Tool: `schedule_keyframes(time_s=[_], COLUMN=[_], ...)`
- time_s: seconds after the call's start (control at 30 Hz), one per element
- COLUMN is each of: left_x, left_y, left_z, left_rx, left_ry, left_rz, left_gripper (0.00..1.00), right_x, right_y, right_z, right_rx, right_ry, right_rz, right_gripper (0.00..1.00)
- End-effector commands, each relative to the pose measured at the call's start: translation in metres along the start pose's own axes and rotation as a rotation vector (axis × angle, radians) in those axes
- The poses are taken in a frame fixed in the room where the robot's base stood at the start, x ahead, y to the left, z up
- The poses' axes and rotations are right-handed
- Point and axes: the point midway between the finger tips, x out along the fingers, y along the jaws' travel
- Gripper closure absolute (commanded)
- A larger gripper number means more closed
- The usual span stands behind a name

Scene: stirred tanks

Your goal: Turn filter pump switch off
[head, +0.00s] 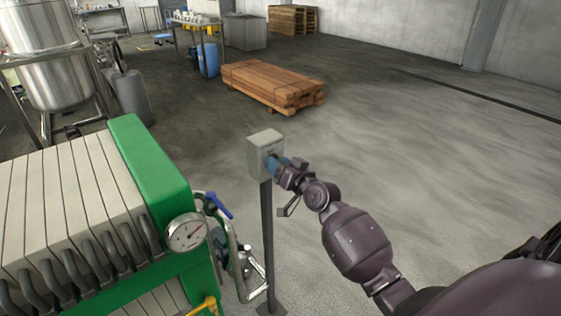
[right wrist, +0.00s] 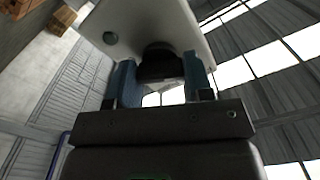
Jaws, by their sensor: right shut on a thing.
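The filter pump switch is a pale grey box (head: 264,150) on a dark upright post in the middle of the head view. The box (right wrist: 190,25) also fills the top of the right wrist view, with a black knob (right wrist: 160,62) on its face. My right gripper (head: 280,163) is at the face of the box. In the right wrist view its two blue fingers (right wrist: 158,80) stand on either side of the knob and are shut on it. The knob's marked position cannot be read. My left gripper is not in view.
A green filter press (head: 150,165) with pale plates and a round gauge (head: 186,232) stands left of the post. A blue-handled valve (head: 219,205) and pipes lie between them. A stack of wooden beams (head: 270,85) lies behind. The floor to the right is clear.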

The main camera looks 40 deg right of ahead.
Motion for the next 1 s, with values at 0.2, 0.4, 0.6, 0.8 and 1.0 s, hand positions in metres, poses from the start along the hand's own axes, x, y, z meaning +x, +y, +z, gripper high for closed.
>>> schedule_keyframes(time_s=[0.2,0.4,0.6,0.8,1.0], left_x=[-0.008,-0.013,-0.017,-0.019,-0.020], left_y=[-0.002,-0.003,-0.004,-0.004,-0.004], left_z=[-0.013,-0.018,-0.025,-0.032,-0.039], left_rx=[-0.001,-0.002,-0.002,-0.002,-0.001], left_ry=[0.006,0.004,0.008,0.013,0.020], left_rz=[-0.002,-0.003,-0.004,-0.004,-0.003], left_gripper=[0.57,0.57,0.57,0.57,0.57], right_x=[0.000,0.000,0.000,0.000,0.000], right_y=[-0.001,-0.001,-0.001,-0.001,0.000], right_z=[-0.003,-0.003,-0.003,-0.003,-0.002], right_rx=[0.205,0.395,0.585,0.771,0.931], right_ry=[0.002,0.004,0.003,0.004,0.004], right_rz=[0.000,0.000,-0.001,-0.001,-0.001], right_gripper=[0.77,0.77,0.77,0.77,0.77])
